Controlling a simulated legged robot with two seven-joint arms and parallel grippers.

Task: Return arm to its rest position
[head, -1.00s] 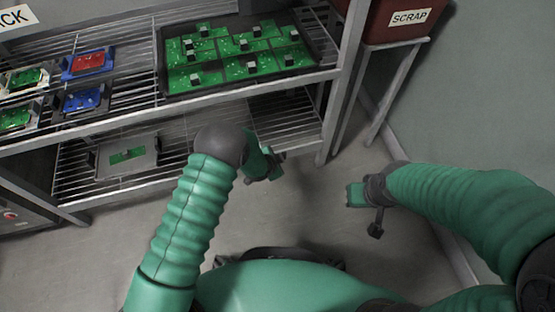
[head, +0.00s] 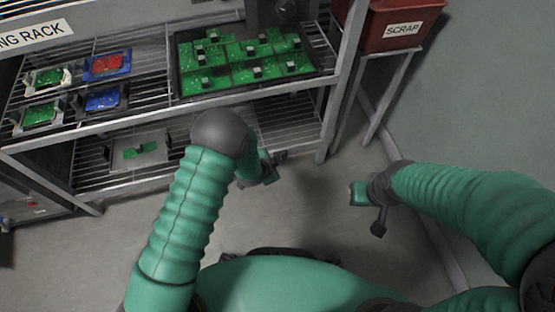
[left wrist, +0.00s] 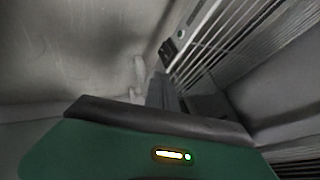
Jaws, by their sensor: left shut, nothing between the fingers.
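My left arm comes in from the left in the head view and bends at a dark elbow. My left gripper (head: 270,172) hangs in front of the rack's lower shelf, apart from it, and is partly hidden by the forearm. In the left wrist view its narrow dark fingers (left wrist: 162,92) are together with nothing between them. My right arm comes in from the right. Its green and black gripper (head: 366,193) is over the bare floor, and its fingers are too small to read.
A wire rack (head: 140,116) spans the upper left. It bears a dark tray (head: 178,60) of green circuit boards, several fixtures with boards, and a lower plate (head: 160,158). A red scrap bin (head: 376,30) stands on a metal stand at upper right. The floor (head: 320,225) between my arms is clear.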

